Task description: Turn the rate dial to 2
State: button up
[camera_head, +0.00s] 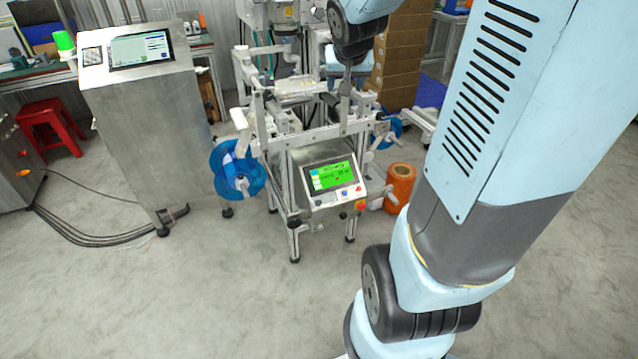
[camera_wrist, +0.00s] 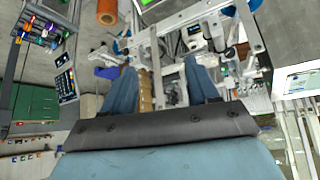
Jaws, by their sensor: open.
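No rate dial can be made out for certain, and its setting cannot be read. The machine in the middle of the head view has a control panel with a lit green screen (camera_head: 335,175). Small controls sit below the screen, including a blue one (camera_head: 345,193) and a red one (camera_head: 360,205), too small to tell apart fully. My gripper (camera_wrist: 162,78) shows in the wrist view with two blue-grey fingers spread apart and nothing between them. It points toward the machine's metal frame (camera_wrist: 185,20), apart from the panel. In the head view my arm reaches above the machine.
A blue film reel (camera_head: 236,172) hangs at the machine's left. An orange roll (camera_head: 400,187) stands on the floor at its right. A steel cabinet with a screen (camera_head: 140,49) and a red stool (camera_head: 50,125) are farther left. The floor in front (camera_head: 200,290) is clear.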

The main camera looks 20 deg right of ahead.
jog(key=w+d+f+m+t, duration=0.1)
jog(key=w+d+f, duration=0.4)
jog(key=f, duration=0.3)
jog(key=w+d+f+m+y, duration=0.1)
jog(key=w+d+f, duration=0.35)
jog(key=f, duration=0.25)
jog(key=w+d+f+m+t, duration=0.1)
jog(key=w+d+f+m, duration=0.1)
jog(key=w+d+f, duration=0.45)
jog(key=m+t+y, duration=0.2)
jog(key=m+t, duration=0.7)
jog(key=m, duration=0.7)
send_near(344, 217)
jog(key=w, duration=0.8)
jog(key=shift+w+a+f, duration=0.1)
jog(key=shift+w+a, duration=0.1)
jog(key=shift+w, duration=0.05)
